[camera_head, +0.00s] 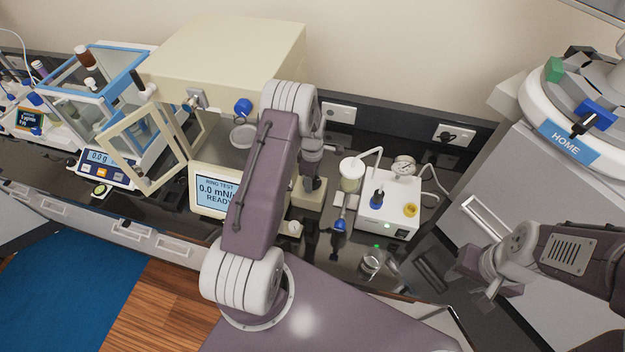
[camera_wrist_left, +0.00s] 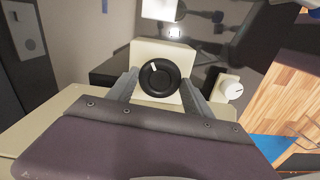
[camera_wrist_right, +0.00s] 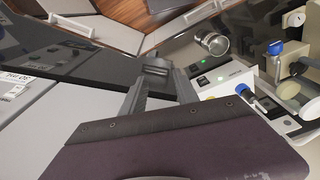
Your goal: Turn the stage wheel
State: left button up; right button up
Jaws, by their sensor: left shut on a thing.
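The stage wheel (camera_wrist_left: 160,79) is a round black knob with a white mark, on the front of a cream block (camera_wrist_left: 181,53) in the left wrist view. My left gripper (camera_wrist_left: 160,84) has a finger on each side of the wheel and is shut on it. In the head view, my left arm reaches down to the cream block (camera_head: 309,197), and the wheel cannot be made out clearly there. The tensiometer screen (camera_head: 213,190) reads "RING TEST 0.0 mN/m READY". My right gripper (camera_wrist_right: 160,90) is apart from the wheel, with its fingers spread and empty.
A white pump box (camera_head: 388,215) with a gauge stands right of the block. A small glass jar (camera_head: 371,262) is at the bench's front. The cream cabinet's open door (camera_head: 143,150) juts out left. A grey machine marked HOME (camera_head: 565,145) stands at the far right.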

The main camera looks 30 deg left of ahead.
pick_arm(q)
jog(key=n+b, duration=0.2)
jog(key=n, duration=0.2)
jog(key=shift+s+f, duration=0.1)
jog(key=shift+f, duration=0.1)
jog(key=shift+n+b, duration=0.8)
jog(key=shift+n, duration=1.2)
jog(key=shift+s, duration=0.1)
jog(key=o, duration=1.4)
jog(key=shift+a+r, duration=0.1)
